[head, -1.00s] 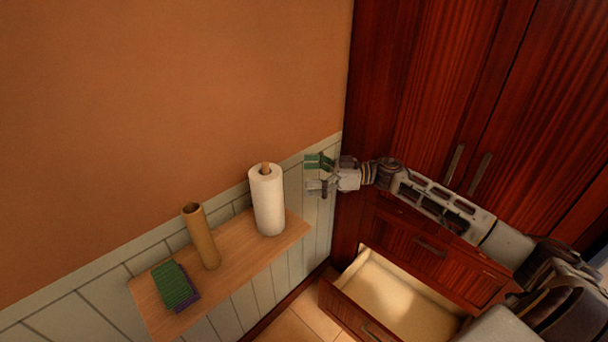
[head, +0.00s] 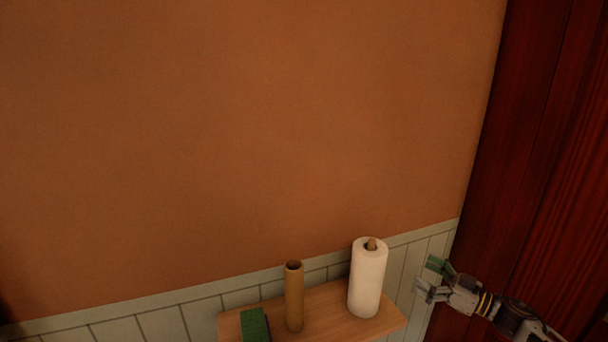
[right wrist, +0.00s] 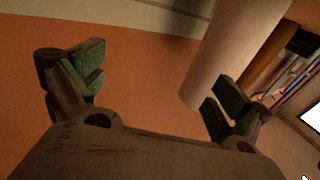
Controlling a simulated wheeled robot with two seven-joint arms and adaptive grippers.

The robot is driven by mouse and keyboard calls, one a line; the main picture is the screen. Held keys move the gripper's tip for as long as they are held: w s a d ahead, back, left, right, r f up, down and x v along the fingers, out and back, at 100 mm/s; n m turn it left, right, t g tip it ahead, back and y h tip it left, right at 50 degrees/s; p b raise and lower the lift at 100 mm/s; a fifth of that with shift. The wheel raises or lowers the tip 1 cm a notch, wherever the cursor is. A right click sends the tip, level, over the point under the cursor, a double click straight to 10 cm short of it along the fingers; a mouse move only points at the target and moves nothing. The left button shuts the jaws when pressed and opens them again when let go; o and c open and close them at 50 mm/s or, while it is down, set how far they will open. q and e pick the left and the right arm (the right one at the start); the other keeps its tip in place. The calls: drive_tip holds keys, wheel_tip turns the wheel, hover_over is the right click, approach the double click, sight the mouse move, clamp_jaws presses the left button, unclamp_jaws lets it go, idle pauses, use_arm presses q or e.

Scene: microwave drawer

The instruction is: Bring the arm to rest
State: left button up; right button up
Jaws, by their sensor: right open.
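My right gripper (head: 432,278) is at the lower right of the head view, its arm coming in from the right edge. It is open and empty, in front of the panelled wall and to the right of the paper towel roll. The right wrist view shows its two green-padded fingers spread wide (right wrist: 150,90), with nothing between them but the orange wall behind. My left gripper is not in view.
A wooden shelf (head: 335,316) holds the white paper towel roll (head: 367,280), a brown cardboard tube (head: 294,298) and a green sponge (head: 255,325). The roll also shows in the right wrist view (right wrist: 225,50). A dark red wooden cabinet (head: 540,150) stands at the right.

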drive_tip(key=s+d+f+m+t+h, duration=0.1)
drive_tip(key=d+f+m+h, duration=0.2)
drive_tip(key=f, duration=0.8)
drive_tip(key=s+d+f+m+h, duration=0.2)
drive_tip(key=d+f+h, duration=0.15)
drive_tip(key=f, duration=0.75)
drive_tip(key=s+d+f+m+t+h, duration=0.1)
drive_tip(key=d+f+m+h, duration=0.2)
drive_tip(key=f, duration=0.8)
drive_tip(key=s+f+g+h, duration=0.35)
drive_tip(key=s+f, duration=0.45)
drive_tip(key=f, duration=0.5)
drive_tip(key=s+a+f+g+h, duration=0.1)
drive_tip(key=s+a+f+g, duration=0.15)
drive_tip(key=s+f, duration=0.7)
drive_tip(key=s+a+f+g, duration=0.2)
drive_tip(key=s+a+f, duration=0.2)
drive_tip(key=s+f, duration=0.55)
drive_tip(key=s+a+f+g, duration=0.2)
drive_tip(key=s+a, duration=0.1)
drive_tip(key=s, duration=0.5)
drive_tip(key=s+a+f+n+g, duration=0.1)
drive_tip(key=s+a+f+g, duration=0.1)
drive_tip(key=s, duration=0.6)
drive_tip(key=s+a+f+g, duration=0.1)
drive_tip(key=s+a+f, duration=0.1)
drive_tip(key=s+a, duration=0.3)
drive_tip(key=s, duration=0.3)
drive_tip(key=shift+g, duration=0.4)
